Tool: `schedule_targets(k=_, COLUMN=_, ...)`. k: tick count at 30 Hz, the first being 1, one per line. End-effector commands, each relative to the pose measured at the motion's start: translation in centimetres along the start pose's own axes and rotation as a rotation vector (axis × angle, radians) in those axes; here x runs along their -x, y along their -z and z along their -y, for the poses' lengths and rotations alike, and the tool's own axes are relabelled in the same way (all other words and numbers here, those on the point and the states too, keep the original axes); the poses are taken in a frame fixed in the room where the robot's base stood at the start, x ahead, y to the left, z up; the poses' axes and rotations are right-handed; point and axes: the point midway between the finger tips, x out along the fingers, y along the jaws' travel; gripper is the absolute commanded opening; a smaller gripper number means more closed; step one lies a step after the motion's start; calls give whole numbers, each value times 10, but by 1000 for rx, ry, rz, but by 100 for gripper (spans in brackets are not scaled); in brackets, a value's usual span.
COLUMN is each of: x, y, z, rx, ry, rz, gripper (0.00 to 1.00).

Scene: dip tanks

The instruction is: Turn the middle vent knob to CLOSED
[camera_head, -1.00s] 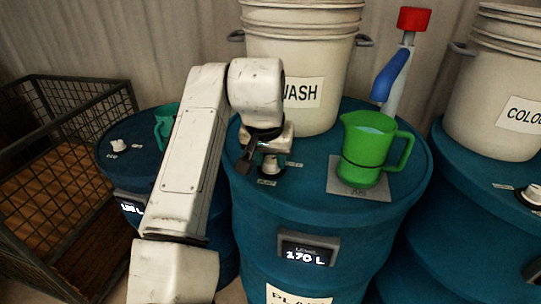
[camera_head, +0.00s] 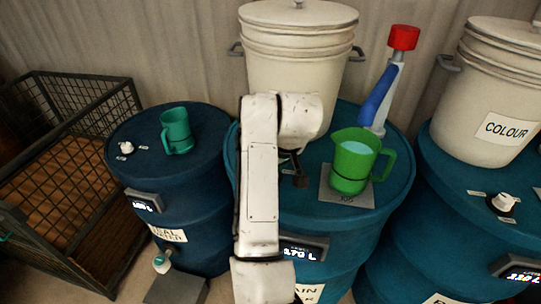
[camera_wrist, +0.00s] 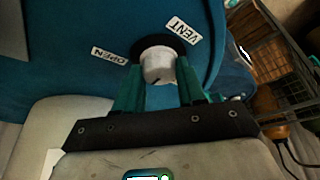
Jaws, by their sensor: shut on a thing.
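The white vent knob (camera_wrist: 158,66) stands on a dark round base on the blue middle drum (camera_head: 385,205). In the wrist view, an OPEN label (camera_wrist: 110,55) lies left of it and a VENT label (camera_wrist: 182,37) at its upper right. My gripper (camera_wrist: 161,80) has its green fingers on either side of the knob, shut on it. A small dark mark shows on the knob's near edge. I cannot read its setting, and no CLOSED label shows. In the head view, my arm hides the knob, and my gripper (camera_head: 297,172) is only partly visible.
A green jug (camera_head: 352,160) stands on a grey plate right of my gripper. A white bucket (camera_head: 300,60) and a blue-handled pump with a red top (camera_head: 381,90) stand behind. The left drum carries a teal mug (camera_head: 176,130). A wire cage (camera_head: 60,150) is far left.

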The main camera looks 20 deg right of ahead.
Motion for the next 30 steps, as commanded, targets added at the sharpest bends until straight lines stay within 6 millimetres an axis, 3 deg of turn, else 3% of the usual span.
schedule_targets(k=15, x=4, y=1, z=-4, rx=437, ry=181, rz=4, gripper=9)
schedule_targets(k=30, x=0, y=2, z=-4, rx=671, ry=277, rz=-1, gripper=9)
